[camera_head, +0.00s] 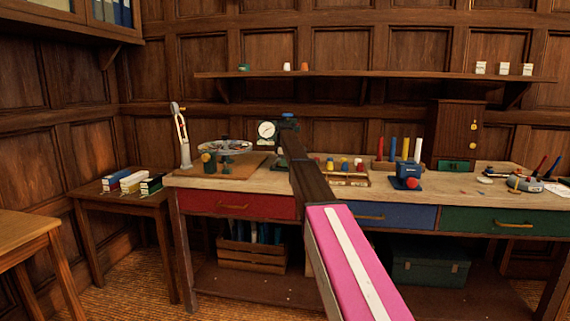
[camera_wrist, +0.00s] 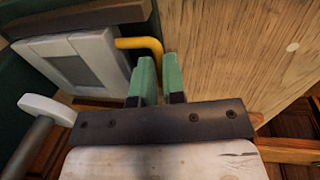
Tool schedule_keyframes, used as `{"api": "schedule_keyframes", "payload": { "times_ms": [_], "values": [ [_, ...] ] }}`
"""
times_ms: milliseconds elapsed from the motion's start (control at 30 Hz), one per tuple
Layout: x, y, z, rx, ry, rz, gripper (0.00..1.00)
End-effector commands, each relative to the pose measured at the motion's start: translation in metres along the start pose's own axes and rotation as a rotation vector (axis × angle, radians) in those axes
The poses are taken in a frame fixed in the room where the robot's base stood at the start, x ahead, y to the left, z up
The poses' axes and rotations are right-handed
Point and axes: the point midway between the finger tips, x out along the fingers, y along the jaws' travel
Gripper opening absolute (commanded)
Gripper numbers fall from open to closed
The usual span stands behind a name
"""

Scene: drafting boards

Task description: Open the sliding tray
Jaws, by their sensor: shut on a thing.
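In the wrist view the green fingertips of my gripper (camera_wrist: 159,80) are closed around a bent yellow bar (camera_wrist: 140,43), shaped like a handle. The bar meets a pale grey framed block (camera_wrist: 88,62) on the left. Part of the bar between the fingers is hidden. I cannot tell which part of the bench this is. In the head view my arm reaches over the bench and my gripper is hidden. The bench (camera_head: 205,184) has a red drawer (camera_head: 200,203), a blue drawer (camera_head: 405,217) and a green drawer (camera_head: 480,221), all looking shut.
A pale wooden surface (camera_wrist: 215,60) lies close right of my fingers. On the bench stand a dial scale (camera_head: 267,131), a balance (camera_head: 225,150), a coloured block rack (camera_head: 345,177) and a brown cabinet (camera_head: 450,125). A side table (camera_head: 115,199) holds boxes at left.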

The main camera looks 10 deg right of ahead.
Motion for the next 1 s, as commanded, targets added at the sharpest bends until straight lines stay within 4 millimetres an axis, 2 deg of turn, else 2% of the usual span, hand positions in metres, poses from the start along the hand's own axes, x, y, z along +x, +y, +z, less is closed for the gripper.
{"api": "schedule_keyframes", "payload": {
  "times_ms": [167,267,467,700,800,1000],
  "values": [
    [-0.002,-0.011,0.001,0.0,-0.001,0.0,0.0],
    [-0.004,-0.025,0.001,0.0,-0.001,0.0,0.0],
    [-0.011,-0.066,0.001,0.0,-0.001,0.001,0.0],
    [-0.022,-0.124,-0.001,-0.001,-0.002,0.002,0.0],
    [-0.025,-0.142,-0.001,0.0,-0.002,0.001,0.0],
    [-0.028,-0.156,-0.002,0.002,-0.003,0.0,0.0]
  ]
}}
